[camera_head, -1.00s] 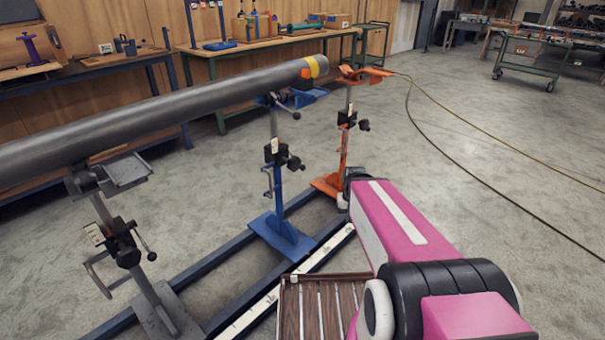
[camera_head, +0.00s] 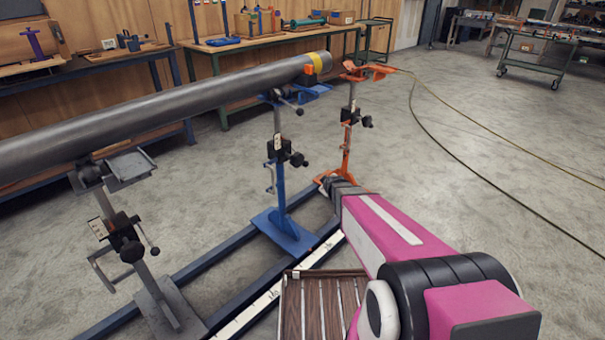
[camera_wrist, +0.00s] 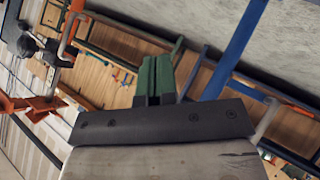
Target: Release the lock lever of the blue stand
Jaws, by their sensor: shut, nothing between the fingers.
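The blue stand (camera_head: 279,190) is upright in the middle of the head view, under the far part of the grey pipe (camera_head: 170,105). Its black clamp block (camera_head: 279,151) carries a side handle with a dark knob (camera_head: 298,160). A small bent handle (camera_head: 269,177) hangs below the block. I cannot tell which handle is the lock lever, or its setting. My gripper's green fingers (camera_wrist: 155,80) are together and empty in the wrist view. In the head view my forearm ends right of the blue stand's column, apart from it; the fingers do not show there.
The orange stand (camera_head: 347,150) is behind and right; part of it shows in the wrist view (camera_wrist: 40,105). A grey stand (camera_head: 135,250) bears the pipe's near part. Floor rails (camera_head: 235,260) join the stands. A slatted wooden tray (camera_head: 318,305) lies in front. A cable (camera_head: 440,145) crosses the floor.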

